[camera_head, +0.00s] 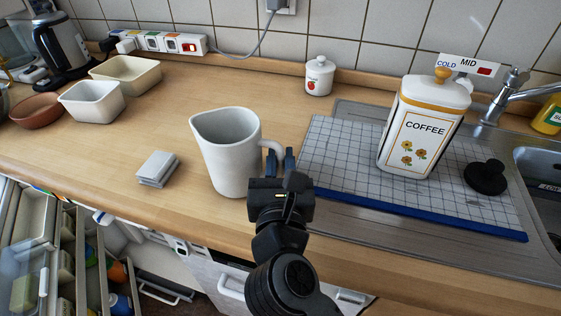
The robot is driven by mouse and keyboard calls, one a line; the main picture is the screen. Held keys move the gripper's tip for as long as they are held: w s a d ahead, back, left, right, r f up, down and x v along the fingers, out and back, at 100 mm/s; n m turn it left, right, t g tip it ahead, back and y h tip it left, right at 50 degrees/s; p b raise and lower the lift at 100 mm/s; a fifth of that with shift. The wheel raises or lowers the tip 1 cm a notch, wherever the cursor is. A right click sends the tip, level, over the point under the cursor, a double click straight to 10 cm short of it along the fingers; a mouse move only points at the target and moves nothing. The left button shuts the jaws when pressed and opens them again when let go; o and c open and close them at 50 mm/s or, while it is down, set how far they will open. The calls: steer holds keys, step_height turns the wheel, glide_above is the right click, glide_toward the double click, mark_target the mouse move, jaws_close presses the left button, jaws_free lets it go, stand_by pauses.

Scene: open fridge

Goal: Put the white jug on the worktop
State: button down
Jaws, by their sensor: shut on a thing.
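The white jug (227,155) is upright at the middle of the wooden worktop (190,105), near its front edge. Its base appears to be at the worktop surface, but I cannot tell whether it touches. Its spout points left and its handle points right. My gripper (279,160) is at the jug's right side, shut on the handle. The blue fingertips show around the handle, and the gripper body hides part of the jug's lower right.
A grey stack of small slabs (158,168) lies left of the jug. A blue-edged grid mat (340,150) with a coffee canister (424,125) and a black knob (486,177) is to the right. A small lidded pot (319,77) stands behind. The open fridge (60,250) is below left.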

stand_by(0.3)
steer(key=c, duration=1.5)
jaws_free()
steer(key=shift+f, duration=0.2)
steer(key=o, duration=0.5)
steer(key=shift+c, duration=0.2)
steer(key=shift+s+r, duration=0.1)
steer(key=shift+r, duration=0.1)
steer(key=s, duration=0.4)
steer(key=s+b, duration=0.1)
steer(key=s, duration=0.6)
steer(key=shift+s+a+b, duration=0.3)
steer(key=shift+s, duration=0.1)
